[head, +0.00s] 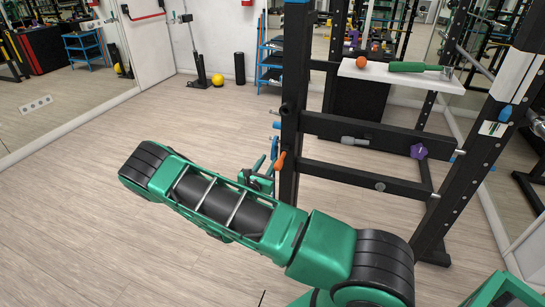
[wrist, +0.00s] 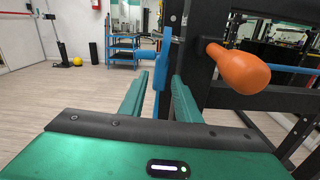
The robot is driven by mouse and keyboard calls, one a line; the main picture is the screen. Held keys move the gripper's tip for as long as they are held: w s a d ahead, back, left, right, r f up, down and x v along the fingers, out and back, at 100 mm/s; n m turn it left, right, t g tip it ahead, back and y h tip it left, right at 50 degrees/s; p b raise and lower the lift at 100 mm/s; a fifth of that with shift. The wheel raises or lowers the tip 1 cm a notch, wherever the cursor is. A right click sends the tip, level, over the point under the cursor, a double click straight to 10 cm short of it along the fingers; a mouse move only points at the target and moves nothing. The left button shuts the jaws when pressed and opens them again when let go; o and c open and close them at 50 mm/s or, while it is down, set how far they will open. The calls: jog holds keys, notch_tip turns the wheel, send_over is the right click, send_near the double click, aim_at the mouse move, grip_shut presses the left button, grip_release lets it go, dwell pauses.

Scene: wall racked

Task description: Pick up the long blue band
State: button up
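A long blue band (wrist: 162,75) hangs upright from the dark rack in the wrist view. It also shows as a narrow blue strip beside the rack's near post in the head view (head: 274,150). My gripper (wrist: 157,88) is open, with its green fingers on either side of the band's lower part in the picture. I cannot tell how deep the band sits between the fingers, and they do not look closed on it. In the head view my gripper (head: 260,178) is close to the left of the post. The band's lower end is partly hidden.
An orange bulb-shaped piece (wrist: 240,70) sticks out from the rack just right of my gripper. The black rack post (head: 291,110) and crossbars stand close on that side. A white shelf (head: 400,75) holds an orange ball and a green roller. The floor to the left is clear.

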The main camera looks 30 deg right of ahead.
aim_at(273, 152)
jog(key=x, duration=0.4)
jog(key=shift+w+d, duration=0.2)
jog(key=shift+d, duration=0.15)
grip_shut()
jog(key=shift+r, duration=0.15)
jog(key=shift+r, duration=0.25)
jog(key=w+a, duration=1.1)
jog(key=w, duration=0.3)
jog(key=shift+w+f, duration=0.1)
jog(key=c, duration=0.5)
grip_release()
grip_shut()
